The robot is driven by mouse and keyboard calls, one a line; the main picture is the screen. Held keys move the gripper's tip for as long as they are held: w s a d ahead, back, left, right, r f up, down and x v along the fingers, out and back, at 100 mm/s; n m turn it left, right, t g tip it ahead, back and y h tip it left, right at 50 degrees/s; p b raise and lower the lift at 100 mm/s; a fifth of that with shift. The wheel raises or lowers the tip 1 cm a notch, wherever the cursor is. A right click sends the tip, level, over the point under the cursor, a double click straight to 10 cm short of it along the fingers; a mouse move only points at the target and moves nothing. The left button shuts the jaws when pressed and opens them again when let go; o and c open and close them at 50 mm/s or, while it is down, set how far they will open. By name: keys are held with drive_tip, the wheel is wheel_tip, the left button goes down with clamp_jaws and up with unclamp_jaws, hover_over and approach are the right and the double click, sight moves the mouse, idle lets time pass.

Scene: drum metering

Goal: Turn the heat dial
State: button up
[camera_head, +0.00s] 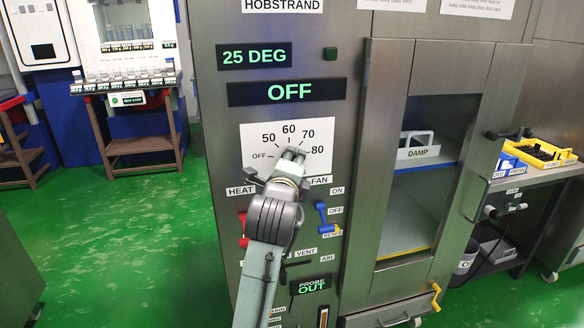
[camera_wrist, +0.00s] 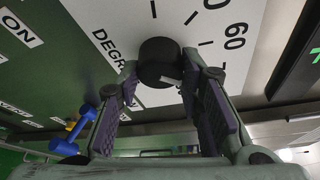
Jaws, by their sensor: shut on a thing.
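The heat dial is a round black knob (camera_wrist: 158,56) on a white scale plate (camera_head: 252,134) marked OFF, 50, 60, 70, 80 on the steel cabinet front. In the wrist view, my gripper's fingers (camera_wrist: 161,74) are shut on the knob from both sides. The knob's pointer cannot be made out. Above the plate, one display (camera_head: 290,91) reads OFF and another (camera_head: 254,55) reads 25 DEG.
Below the plate are a red switch (camera_head: 243,220) under HEAT and a blue lever (camera_head: 322,218) by the fan labels, right of my wrist. A cabinet door with a window stands to the right, with a bin marked DAMP (camera_head: 417,151) inside. Yellow trays (camera_head: 540,153) sit farther right.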

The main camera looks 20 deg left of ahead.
drive_tip(key=shift+r+m+g+y, duration=0.1)
drive_tip(key=shift+m+g+y, duration=0.5)
drive_tip(key=shift+m, duration=0.85)
drive_tip(key=shift+r+m+g+y, duration=0.1)
drive_tip(key=shift+m+g+y, duration=0.2)
drive_tip(key=shift+m+g, duration=0.9)
drive_tip(key=shift+m+t, duration=0.3)
drive_tip(key=shift+m, duration=0.05)
drive_tip(key=o, duration=1.2)
drive_tip(key=shift+f, duration=0.1)
drive_tip(key=shift+c, duration=0.2)
drive_tip(key=v, duration=1.2)
